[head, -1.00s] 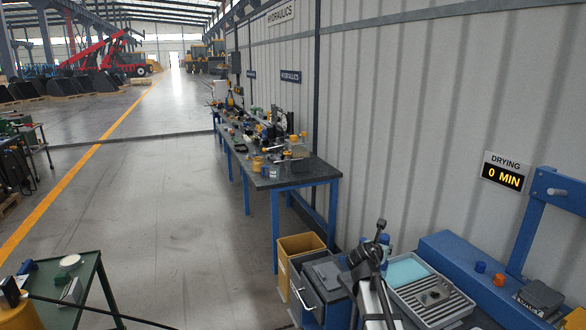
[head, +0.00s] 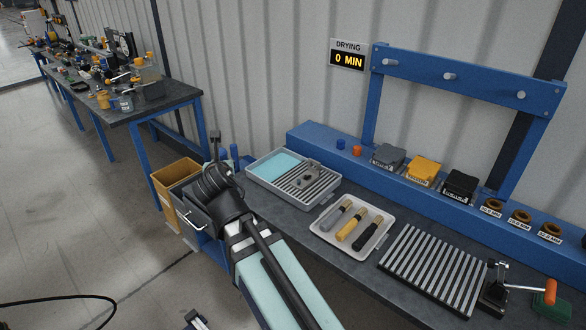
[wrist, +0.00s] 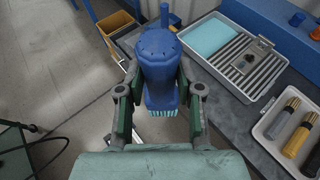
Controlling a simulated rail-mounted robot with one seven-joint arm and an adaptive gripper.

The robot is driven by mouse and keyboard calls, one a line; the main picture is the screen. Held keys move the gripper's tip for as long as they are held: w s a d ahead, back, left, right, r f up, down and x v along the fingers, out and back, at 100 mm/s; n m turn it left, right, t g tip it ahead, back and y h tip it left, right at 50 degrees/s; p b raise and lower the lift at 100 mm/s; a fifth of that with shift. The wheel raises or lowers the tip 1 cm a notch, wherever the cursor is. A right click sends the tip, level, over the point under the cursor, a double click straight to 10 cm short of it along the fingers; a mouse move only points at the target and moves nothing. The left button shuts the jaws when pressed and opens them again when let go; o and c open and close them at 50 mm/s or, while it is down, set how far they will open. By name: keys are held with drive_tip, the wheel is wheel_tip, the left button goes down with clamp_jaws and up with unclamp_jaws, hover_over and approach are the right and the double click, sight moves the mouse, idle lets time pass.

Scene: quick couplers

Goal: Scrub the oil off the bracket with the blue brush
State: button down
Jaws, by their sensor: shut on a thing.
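My gripper (wrist: 160,98) is shut on the blue brush (wrist: 158,58) in the wrist view. The brush's rounded blue body sits between the two fingers, and its pale bristles show at the near end. The bracket (head: 311,173) is a small grey metal part with a dark patch. It lies on the ribbed right part of a grey tray (head: 253,178), and it also shows in the wrist view (wrist: 247,61). The brush is left of the tray in the wrist view, apart from the bracket.
A light blue pad (head: 275,163) lies in the tray's left part. A white tray (head: 322,232) with several handled tools and a slatted rack (head: 430,265) stand to the right. A blue rail frame (head: 375,95) rises behind. A yellow bin (head: 172,176) is left of the bench.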

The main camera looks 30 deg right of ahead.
drive_tip(key=c, duration=1.6)
unclamp_jaws()
clamp_jaws()
drive_tip(key=shift+r, duration=0.1)
